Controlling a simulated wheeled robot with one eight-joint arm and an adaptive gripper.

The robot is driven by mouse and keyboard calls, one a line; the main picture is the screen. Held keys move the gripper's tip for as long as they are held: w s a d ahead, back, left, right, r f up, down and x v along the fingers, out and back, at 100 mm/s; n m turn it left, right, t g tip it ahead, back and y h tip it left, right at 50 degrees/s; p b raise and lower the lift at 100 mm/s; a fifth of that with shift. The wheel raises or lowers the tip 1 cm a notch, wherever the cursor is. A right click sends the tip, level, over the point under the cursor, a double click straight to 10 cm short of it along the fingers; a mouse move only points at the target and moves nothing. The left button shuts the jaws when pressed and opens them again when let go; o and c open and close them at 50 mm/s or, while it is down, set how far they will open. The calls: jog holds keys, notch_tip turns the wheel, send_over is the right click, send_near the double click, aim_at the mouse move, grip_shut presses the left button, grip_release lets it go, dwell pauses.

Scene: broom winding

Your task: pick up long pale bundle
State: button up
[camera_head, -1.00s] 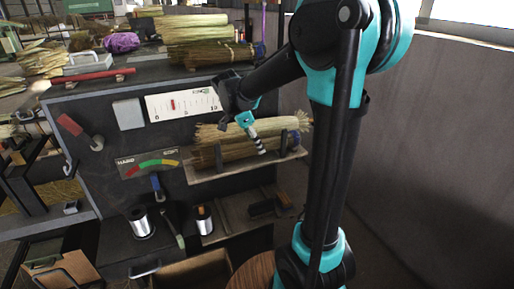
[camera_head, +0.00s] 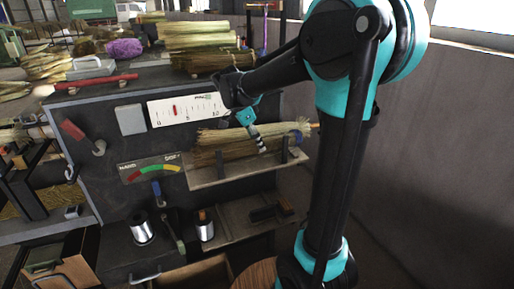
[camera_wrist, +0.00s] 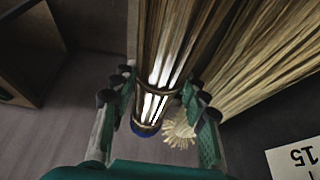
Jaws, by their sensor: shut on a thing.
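The long pale bundle (camera_head: 222,135) lies at the shelf on the front of the dark panel, with its frayed end to the right. My gripper (camera_head: 258,140) reaches down over it from above. In the wrist view, my gripper (camera_wrist: 158,112) has a finger on each side of a straw bundle (camera_wrist: 165,50) with bright highlights and a blue band near its end. I take this to be the pale bundle. A second straw bundle (camera_wrist: 250,65) lies close on the right there. My fingers hide part of the bundle in the head view.
Spools of wire (camera_head: 142,230) stand below. A printed scale (camera_head: 188,109) is above, and more straw bundles (camera_head: 200,35) lie on the bench top. A bare wall (camera_head: 440,150) is at right.

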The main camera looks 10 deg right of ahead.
notch_tip(320, 180, up, 17)
dwell(0.4)
jog(key=shift+f, duration=0.1)
dwell(0.6)
